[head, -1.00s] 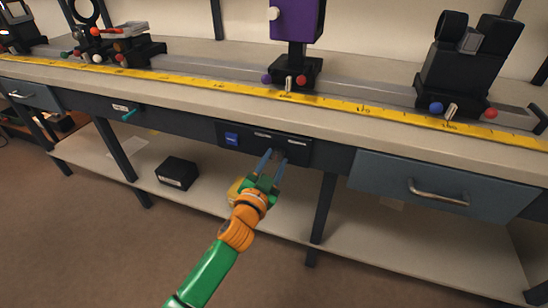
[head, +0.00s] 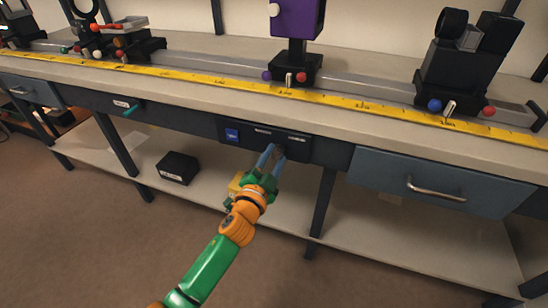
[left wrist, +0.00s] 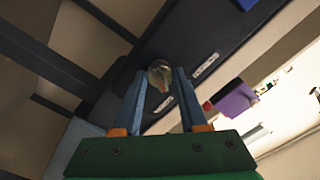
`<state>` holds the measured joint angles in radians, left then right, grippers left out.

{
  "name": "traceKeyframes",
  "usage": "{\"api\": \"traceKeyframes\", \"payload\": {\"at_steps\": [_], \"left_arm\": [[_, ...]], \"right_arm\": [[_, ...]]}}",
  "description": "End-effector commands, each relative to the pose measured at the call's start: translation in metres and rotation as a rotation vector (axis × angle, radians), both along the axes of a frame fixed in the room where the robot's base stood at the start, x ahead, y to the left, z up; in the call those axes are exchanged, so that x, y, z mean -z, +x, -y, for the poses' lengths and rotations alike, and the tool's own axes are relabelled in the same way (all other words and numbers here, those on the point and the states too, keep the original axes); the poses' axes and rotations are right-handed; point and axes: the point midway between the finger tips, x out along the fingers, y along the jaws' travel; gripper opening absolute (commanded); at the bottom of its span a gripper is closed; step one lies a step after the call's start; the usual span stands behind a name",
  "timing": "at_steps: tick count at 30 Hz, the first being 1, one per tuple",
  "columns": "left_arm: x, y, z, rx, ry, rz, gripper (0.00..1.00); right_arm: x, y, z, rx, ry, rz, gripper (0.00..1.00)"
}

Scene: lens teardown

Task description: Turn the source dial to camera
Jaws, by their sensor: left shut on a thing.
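The source dial shows in the left wrist view as a small round shiny knob (left wrist: 160,74) on a dark control panel (left wrist: 208,38). In the head view the panel (head: 249,142) hangs under the bench's front edge, with a blue switch (head: 232,135) at its left and two pale labels. My left gripper (head: 275,150) is at the panel's lower middle, below the labels. Its two blue fingers (left wrist: 160,82) are shut on the dial, one on each side. The dial is hidden by the fingers in the head view, and its pointer setting cannot be read. My right gripper is not in view.
A yellow ruler (head: 222,83) runs along the bench front beneath several optical mounts. A drawer (head: 385,178) is right of the panel, and a teal-handled item (head: 132,111) sticks out at left. A black box (head: 177,168) lies on the lower shelf (head: 290,210).

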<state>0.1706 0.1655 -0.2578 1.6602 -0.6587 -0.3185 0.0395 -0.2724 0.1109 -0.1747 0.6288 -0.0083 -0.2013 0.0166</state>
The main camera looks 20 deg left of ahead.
Motion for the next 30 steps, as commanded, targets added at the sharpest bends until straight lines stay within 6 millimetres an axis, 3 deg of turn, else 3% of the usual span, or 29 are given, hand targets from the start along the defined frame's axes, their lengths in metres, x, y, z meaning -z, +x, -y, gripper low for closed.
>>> {"api": "traceKeyframes", "payload": {"at_steps": [4, 5, 8, 17, 27, 30], "left_arm": [[0.000, 0.000, 0.000, 0.000, 0.002, 0.000, 0.00], [0.000, 0.000, 0.000, 0.000, 0.002, 0.000, 0.47], [0.000, 0.000, 0.000, 0.000, 0.001, 0.000, 0.72], [0.000, -0.002, 0.000, 0.001, 0.000, -0.001, 0.72], [0.001, -0.061, -0.002, 0.001, -0.001, -0.003, 0.72], [0.000, -0.069, -0.002, 0.001, 0.001, -0.001, 0.72]], "right_arm": [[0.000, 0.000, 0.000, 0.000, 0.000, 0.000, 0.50], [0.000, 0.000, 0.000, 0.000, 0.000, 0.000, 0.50], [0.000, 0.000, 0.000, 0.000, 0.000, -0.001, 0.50], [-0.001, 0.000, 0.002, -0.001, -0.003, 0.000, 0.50], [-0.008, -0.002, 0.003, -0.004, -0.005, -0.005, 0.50], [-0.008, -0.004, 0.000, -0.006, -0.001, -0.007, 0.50]]}}
